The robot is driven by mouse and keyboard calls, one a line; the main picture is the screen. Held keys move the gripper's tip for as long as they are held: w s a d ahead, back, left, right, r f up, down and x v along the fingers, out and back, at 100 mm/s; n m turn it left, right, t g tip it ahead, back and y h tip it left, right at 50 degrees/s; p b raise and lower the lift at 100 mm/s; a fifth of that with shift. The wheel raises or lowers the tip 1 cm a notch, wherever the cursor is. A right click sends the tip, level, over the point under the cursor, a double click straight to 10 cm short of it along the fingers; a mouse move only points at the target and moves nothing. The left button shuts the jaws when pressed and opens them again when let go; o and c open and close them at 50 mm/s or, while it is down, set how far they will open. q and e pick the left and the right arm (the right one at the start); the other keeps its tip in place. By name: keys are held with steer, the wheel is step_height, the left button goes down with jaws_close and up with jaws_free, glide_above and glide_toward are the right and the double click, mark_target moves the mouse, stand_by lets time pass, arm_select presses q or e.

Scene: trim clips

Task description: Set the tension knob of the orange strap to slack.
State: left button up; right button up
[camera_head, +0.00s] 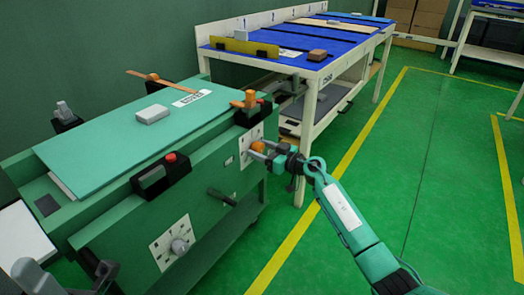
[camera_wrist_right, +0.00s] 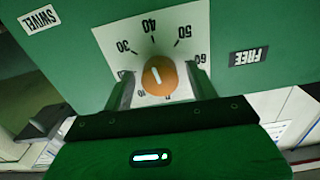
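The orange knob (camera_head: 257,146) sits on a white dial plate on the green bench's side. In the right wrist view the knob (camera_wrist_right: 160,75) has a white mark pointing up, slightly left, near the 40; 30, 50 and 60 also show. The rest of the scale is partly hidden. My right gripper (camera_head: 260,151) is at the knob, its fingers on either side with small gaps visible in the right wrist view (camera_wrist_right: 163,86). An orange-brown strap (camera_head: 150,76) lies at the bench's far side.
A grey knob (camera_head: 180,246) on another white plate is nearer on the bench side. A black handle (camera_head: 221,197) projects below my right gripper. A black block with a red button (camera_head: 160,175) is on the bench edge. A blue-topped table (camera_head: 300,45) stands behind; green floor is clear at right.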

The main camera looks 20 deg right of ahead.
steer(key=c, duration=0.9)
